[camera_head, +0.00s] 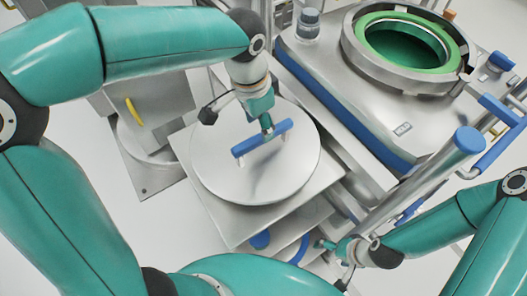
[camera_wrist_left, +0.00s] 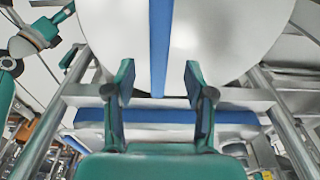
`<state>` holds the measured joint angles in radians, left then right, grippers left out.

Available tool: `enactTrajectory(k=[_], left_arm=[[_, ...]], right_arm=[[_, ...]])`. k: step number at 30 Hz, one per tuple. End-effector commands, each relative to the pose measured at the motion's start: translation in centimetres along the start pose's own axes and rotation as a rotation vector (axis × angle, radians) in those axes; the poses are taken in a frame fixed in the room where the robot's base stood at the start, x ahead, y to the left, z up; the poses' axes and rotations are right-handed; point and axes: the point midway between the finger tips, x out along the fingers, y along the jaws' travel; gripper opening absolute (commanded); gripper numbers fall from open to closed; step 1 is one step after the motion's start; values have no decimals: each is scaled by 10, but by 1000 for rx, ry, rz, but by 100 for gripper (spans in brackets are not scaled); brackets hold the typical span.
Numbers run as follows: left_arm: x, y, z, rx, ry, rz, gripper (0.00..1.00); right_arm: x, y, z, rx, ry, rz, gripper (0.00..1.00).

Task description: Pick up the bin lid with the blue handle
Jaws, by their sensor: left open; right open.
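The round silver bin lid (camera_head: 215,170) lies flat on a square metal platform, with its straight blue handle (camera_head: 278,132) raised on short posts. My left gripper (camera_head: 267,124) is over the middle of the handle, pointing down. In the left wrist view the blue handle (camera_wrist_left: 160,45) runs between the two open fingers (camera_wrist_left: 159,75), with a gap on each side; the lid (camera_wrist_left: 220,40) spreads behind. The gripper partly hides the handle in the head view. My right gripper (camera_head: 333,247) is open and empty, low beside the platform, away from the lid.
The square platform (camera_head: 235,228) has bare corners around the lid. A steel machine with a round green-rimmed opening (camera_head: 448,43) stands at the upper right. Its blue side strip (camera_head: 340,115) runs close to the lid. A blue-capped post (camera_head: 468,140) stands near my right arm.

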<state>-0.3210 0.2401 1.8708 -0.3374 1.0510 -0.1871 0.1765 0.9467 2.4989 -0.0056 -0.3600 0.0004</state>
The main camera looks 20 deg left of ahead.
Motion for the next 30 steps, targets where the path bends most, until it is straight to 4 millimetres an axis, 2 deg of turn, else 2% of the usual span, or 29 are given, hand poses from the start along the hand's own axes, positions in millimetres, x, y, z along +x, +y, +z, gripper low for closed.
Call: enactTrajectory(k=[5,15,30], left_arm=[[10,0,0,-1,-3,1,54],[52,1,-1,-2,-3,2,54],[56,1,-2,-2,0,1,54]], right_arm=[[-2,-1,0,0,0,0,93],[-10,-3,0,0,0,0,93],[-8,-3,0,0,0,0,93]])
